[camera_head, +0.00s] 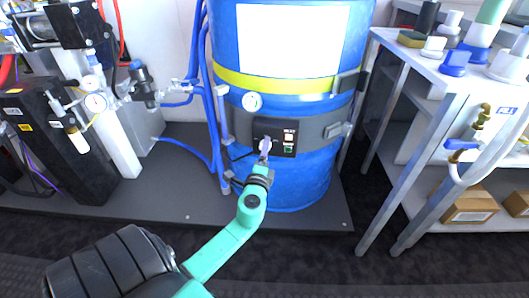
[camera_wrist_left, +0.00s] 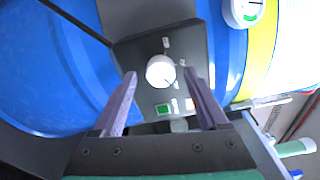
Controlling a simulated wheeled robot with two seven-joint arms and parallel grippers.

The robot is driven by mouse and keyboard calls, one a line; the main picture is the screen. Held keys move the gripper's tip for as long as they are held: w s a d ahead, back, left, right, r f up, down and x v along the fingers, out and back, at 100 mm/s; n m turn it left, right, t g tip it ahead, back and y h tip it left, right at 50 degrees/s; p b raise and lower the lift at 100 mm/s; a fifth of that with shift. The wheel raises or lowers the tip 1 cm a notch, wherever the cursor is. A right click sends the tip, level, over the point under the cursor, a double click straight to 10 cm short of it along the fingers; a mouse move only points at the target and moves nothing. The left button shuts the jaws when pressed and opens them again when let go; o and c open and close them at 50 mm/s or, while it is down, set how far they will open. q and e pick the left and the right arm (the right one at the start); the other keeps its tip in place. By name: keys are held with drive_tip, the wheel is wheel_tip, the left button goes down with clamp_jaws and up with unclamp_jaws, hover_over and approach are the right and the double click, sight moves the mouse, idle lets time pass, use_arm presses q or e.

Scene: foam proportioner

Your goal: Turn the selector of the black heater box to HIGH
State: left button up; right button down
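The black heater box (camera_head: 272,126) is strapped to the front of the blue drum (camera_head: 290,184). In the left wrist view the box (camera_wrist_left: 200,48) carries a round white selector knob (camera_wrist_left: 160,70) with a small dark mark at its right edge. The lettering around the knob is too small to read. A green rocker switch (camera_wrist_left: 162,108) is on the same face. My left gripper (camera_head: 266,147) is in front of the box at the knob. Its two fingers are apart, one on each side of the knob, with visible gaps. My right gripper is out of view.
A pressure gauge (camera_head: 252,102) sits on the drum above the box. Blue hoses (camera_head: 203,60) run down the drum's left side. Valves and a small gauge (camera_head: 96,102) stand at the left. A grey-white shelf table (camera_head: 450,78) with bottles stands at the right.

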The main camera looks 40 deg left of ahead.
use_arm(q)
drive_tip(key=v, duration=1.4)
drive_tip(key=shift+s+d, duration=0.2)
drive_tip(key=shift+s, duration=0.05)
